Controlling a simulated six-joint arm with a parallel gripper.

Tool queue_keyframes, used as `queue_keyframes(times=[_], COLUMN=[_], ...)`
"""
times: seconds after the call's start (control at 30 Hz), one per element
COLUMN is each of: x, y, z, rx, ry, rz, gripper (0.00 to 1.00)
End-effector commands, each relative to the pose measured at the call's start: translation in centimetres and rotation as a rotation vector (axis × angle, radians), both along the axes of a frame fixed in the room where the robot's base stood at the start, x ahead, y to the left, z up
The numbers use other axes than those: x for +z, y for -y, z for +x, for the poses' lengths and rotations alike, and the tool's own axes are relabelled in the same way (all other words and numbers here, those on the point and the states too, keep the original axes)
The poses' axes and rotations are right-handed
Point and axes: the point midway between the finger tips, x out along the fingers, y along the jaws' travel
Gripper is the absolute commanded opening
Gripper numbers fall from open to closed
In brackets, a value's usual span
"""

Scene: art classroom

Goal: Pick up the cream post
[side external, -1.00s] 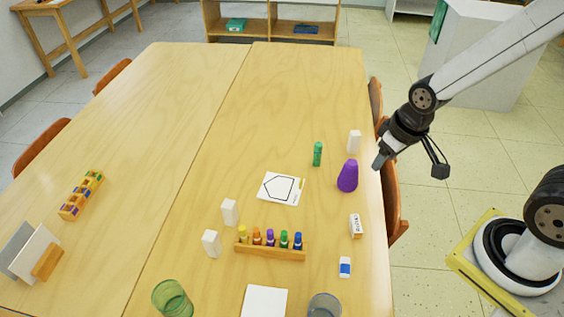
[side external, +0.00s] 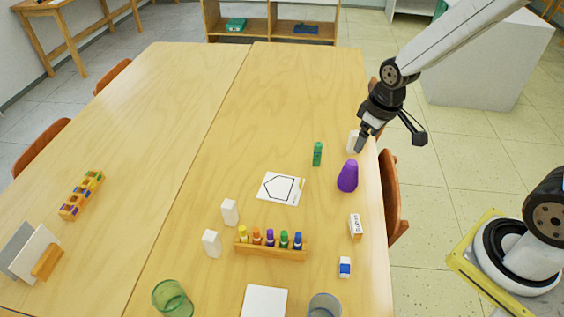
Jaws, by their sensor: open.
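Three cream posts stand upright on the table (side external: 235,110). One cream post (side external: 352,142) is near the right edge, partly covered by a finger of my gripper. The other two, a cream post (side external: 230,212) and another cream post (side external: 212,243), stand left of the marker rack. My gripper (side external: 390,140) is open and empty. Its left finger overlaps the right-hand post in the picture, and its other finger hangs out past the table edge. I cannot tell whether the finger touches the post.
A purple vase-like object (side external: 348,176) and a green marker (side external: 317,154) stand close to the right-hand post. A drawing card (side external: 281,188), a marker rack (side external: 270,250), an eraser box (side external: 355,226) and glasses (side external: 173,298) are nearer. The far table is clear.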

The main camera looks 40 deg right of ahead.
Motion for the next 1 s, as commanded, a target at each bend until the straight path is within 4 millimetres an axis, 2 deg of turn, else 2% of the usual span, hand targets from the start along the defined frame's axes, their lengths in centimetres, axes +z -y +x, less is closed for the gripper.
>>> queue_keyframes(times=[0.03, 0.2, 0.5, 0.8, 1.0], x=[-0.4, -1.5, -4.6, -9.0, -12.3], y=[0.7, 3.0, 7.7, 13.0, 16.6], z=[1.3, 5.2, 11.0, 15.1, 16.7], rx=[0.028, 0.143, 0.350, 0.558, 0.694], ry=[-0.011, -0.040, -0.093, -0.140, -0.165], rz=[-0.007, -0.032, -0.060, -0.070, -0.070], gripper=[0.88, 0.88, 0.88, 0.88, 0.88])
